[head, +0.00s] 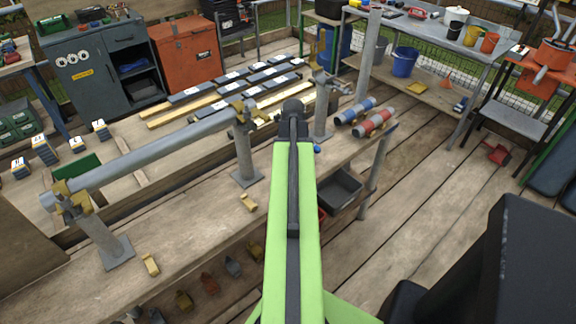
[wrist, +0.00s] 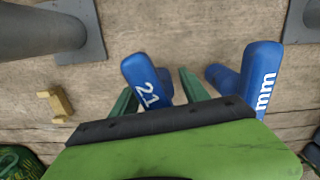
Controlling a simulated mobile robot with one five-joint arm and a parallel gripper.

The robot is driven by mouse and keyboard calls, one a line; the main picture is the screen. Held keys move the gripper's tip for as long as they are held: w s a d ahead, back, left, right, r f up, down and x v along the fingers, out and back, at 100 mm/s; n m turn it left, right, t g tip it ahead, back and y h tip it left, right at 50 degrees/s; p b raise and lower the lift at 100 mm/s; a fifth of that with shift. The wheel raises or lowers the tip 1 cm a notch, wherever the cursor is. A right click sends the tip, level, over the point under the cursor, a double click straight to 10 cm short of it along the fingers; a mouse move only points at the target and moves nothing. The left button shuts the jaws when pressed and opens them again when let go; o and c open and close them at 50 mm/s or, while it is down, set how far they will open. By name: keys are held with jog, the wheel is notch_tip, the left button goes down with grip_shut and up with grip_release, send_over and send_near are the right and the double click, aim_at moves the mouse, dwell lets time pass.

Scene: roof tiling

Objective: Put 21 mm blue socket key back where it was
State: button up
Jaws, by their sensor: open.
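The blue socket key (wrist: 258,78) lies on the wooden bench in the wrist view. One blue part with "21" (wrist: 146,78) and another with "mm" show; their join is hidden behind my gripper body. My gripper (wrist: 156,82) is open, its dark green fingers on either side of the "21" part in the picture. I cannot tell whether they touch it. In the head view, a small bit of blue (head: 317,149) shows just right of my arm, which hides the rest. The fingers are hidden there.
Metal post feet (wrist: 90,35) stand left and right of the key. A yellow clip (wrist: 55,103) lies to the left. In the head view, a grey rail (head: 150,150) runs along the bench, and blue and red rolls (head: 375,122) lie farther right.

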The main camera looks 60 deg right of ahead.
jog(key=r+p, duration=0.8)
jog(key=s+r+p, duration=0.1)
jog(key=r+p, duration=0.3)
jog(key=shift+r, duration=0.25)
jog(key=shift+f, duration=0.15)
